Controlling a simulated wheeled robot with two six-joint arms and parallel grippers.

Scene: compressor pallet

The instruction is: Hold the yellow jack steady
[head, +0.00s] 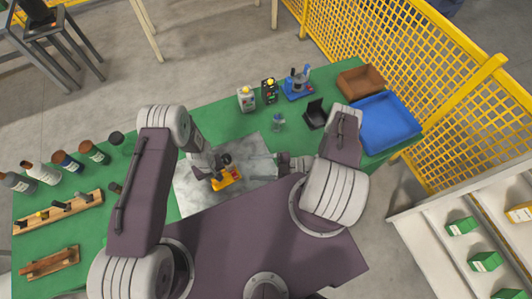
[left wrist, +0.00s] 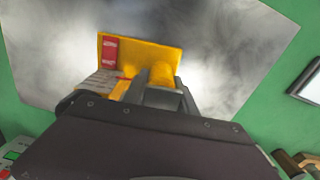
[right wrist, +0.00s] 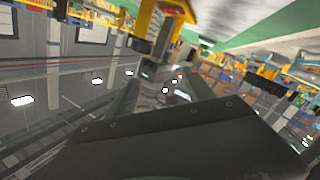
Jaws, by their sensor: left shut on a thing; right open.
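The yellow jack (head: 229,180) stands on the grey marbled mat (head: 190,202) in the middle of the green table. My left gripper (head: 217,170) is shut on the jack from the left. In the left wrist view the jack's yellow body (left wrist: 140,48), with a red and white label, shows just beyond the grey fingers (left wrist: 165,95), which hide part of it. My right gripper (head: 262,166) is open and points left toward the jack, with a gap between them. The right wrist view shows yellow jack parts (right wrist: 146,22) near its fingers.
Bottles (head: 35,173) line the left side, beside wooden racks (head: 60,209). At the back stand a white bottle (head: 246,100) and a blue device (head: 297,84). A blue bin (head: 385,122) and brown bin (head: 362,82) sit at the right, near yellow fencing (head: 430,70).

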